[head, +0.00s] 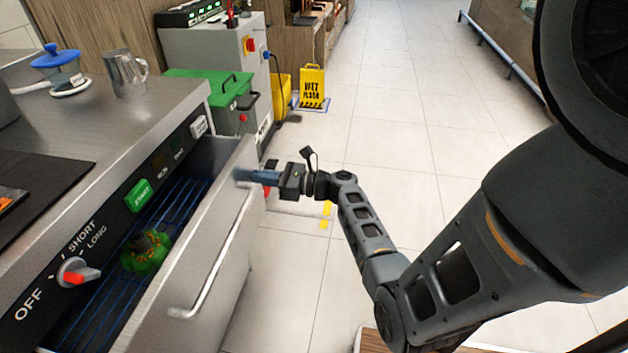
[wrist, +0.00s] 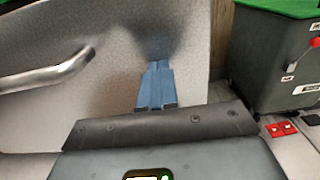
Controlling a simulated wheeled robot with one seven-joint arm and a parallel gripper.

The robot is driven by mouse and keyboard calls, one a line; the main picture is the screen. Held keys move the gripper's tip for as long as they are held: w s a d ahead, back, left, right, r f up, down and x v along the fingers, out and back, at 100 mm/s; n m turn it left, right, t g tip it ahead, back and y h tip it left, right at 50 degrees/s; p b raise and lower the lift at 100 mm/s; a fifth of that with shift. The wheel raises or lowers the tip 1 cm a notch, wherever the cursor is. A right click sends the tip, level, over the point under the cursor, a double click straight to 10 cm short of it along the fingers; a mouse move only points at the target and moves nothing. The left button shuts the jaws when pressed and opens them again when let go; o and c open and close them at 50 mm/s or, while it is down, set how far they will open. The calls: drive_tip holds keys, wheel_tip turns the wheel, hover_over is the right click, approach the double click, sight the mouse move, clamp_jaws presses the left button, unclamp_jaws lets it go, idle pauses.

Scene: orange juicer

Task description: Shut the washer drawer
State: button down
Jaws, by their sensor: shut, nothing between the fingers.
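The washer drawer (head: 205,245) stands pulled out from the steel counter unit, with a bar handle (head: 215,270) on its front. A blue rack and a green object (head: 145,253) are inside it. My gripper (head: 243,176) is shut and empty, its blue fingers at the upper far end of the drawer front. In the wrist view the shut fingers (wrist: 156,68) point at the drawer front (wrist: 105,30), with the handle (wrist: 45,72) to their left. The tips look at or very near the surface; I cannot tell if they touch.
The washer panel has a green start button (head: 138,195) and a red-tipped knob (head: 77,273). A green-lidded bin (head: 240,115) stands beyond the drawer's far end. A yellow wet-floor sign (head: 312,88) is farther back. The tiled floor to the right is open.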

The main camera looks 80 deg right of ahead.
drive_tip(key=w, duration=0.4)
drive_tip(key=w+b, duration=0.1)
drive_tip(key=w, duration=0.6)
drive_tip(key=shift+w+a, duration=0.25)
drive_tip(key=shift+w, duration=0.1)
drive_tip(key=shift+w+r, duration=0.1)
drive_tip(key=shift+w, duration=0.4)
drive_tip(key=shift+w+a, duration=0.1)
